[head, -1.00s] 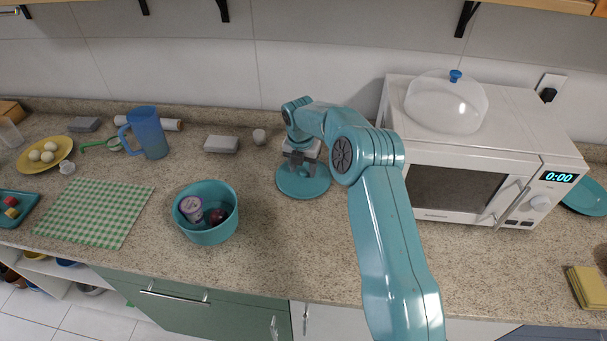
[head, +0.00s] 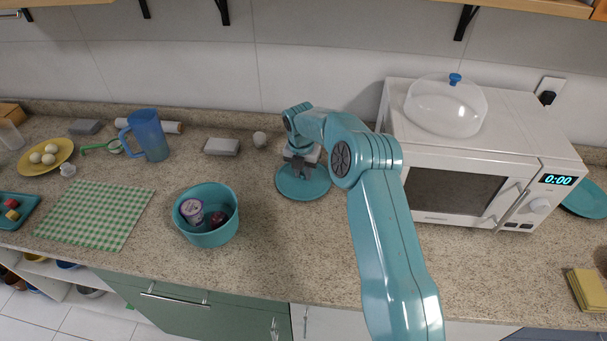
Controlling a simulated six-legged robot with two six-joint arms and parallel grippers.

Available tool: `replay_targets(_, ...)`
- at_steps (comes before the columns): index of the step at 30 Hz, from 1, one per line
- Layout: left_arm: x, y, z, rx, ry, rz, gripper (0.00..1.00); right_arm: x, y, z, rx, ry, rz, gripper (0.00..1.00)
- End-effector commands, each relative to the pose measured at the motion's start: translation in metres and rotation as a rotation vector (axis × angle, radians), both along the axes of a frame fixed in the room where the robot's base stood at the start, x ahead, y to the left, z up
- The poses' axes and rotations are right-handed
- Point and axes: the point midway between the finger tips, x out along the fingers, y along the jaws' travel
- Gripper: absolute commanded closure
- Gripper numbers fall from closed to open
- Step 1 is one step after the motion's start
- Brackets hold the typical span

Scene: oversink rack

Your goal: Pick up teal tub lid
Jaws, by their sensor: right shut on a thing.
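The teal tub lid (head: 303,188) is a round flat disc on the counter, left of the microwave. My right gripper (head: 299,170) is over the lid from above, shut on it near its middle; the fingertips and the grip point are small and partly hidden. I cannot tell whether the lid is clear of the counter. The teal tub (head: 209,236) stands open to the left, with a pale cup and a dark red item inside. My left gripper is not in view.
A white microwave (head: 450,190) with a clear dome (head: 446,108) on top stands right of my arm. A grey block (head: 221,146) and a small pale round item (head: 260,139) lie behind. A blue jug (head: 149,135) and checked cloth (head: 97,212) are left. The front counter is clear.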

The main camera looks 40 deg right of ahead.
Motion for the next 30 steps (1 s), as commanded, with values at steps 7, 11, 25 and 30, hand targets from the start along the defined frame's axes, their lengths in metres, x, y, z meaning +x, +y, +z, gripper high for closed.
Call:
replay_targets(7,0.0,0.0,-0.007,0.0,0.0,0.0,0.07,0.001,-0.001,0.035,-0.003,-0.006,-0.001,1.0)
replay_targets(11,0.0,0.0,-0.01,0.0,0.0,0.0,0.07,0.002,0.0,0.069,-0.003,-0.008,0.0,1.0)
replay_targets(25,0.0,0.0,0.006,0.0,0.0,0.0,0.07,0.001,0.0,0.177,-0.001,-0.003,0.0,1.0)
replay_targets(30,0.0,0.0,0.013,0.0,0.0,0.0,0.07,0.001,0.0,0.193,0.0,-0.001,0.0,1.0)
